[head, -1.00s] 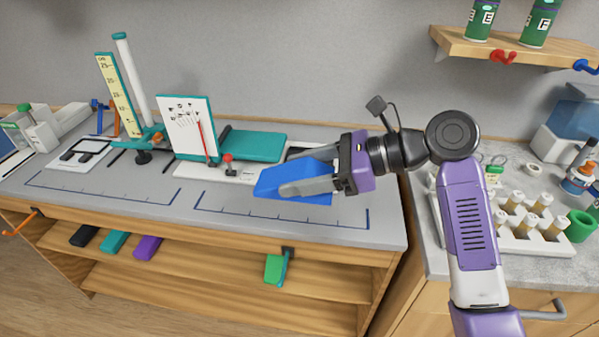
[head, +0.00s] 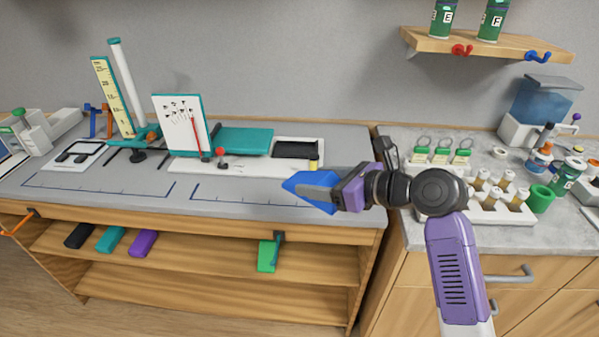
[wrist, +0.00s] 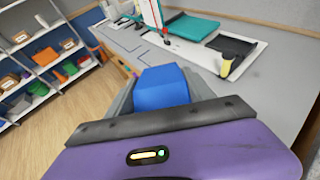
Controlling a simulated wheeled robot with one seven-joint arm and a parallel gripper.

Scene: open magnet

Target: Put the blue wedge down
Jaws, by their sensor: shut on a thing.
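The blue wedge (head: 302,184) is held at the tip of my gripper (head: 322,190), over the front right part of the grey bench top (head: 130,187). In the head view the grey fingers are closed along its sides. The wedge also shows in the wrist view (wrist: 161,88), between the fingers, with its far end pointing away from the camera. The exact gap between the wedge and the bench cannot be told. Part of the wedge is hidden by the fingers and the gripper body.
A white board with a teal tray (head: 243,141) and a black tray (head: 296,149) lies behind the wedge. A card stand (head: 180,125) is further left. Black, teal and purple blocks (head: 142,243) sit on the shelf below. A marked front area (head: 100,185) is clear.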

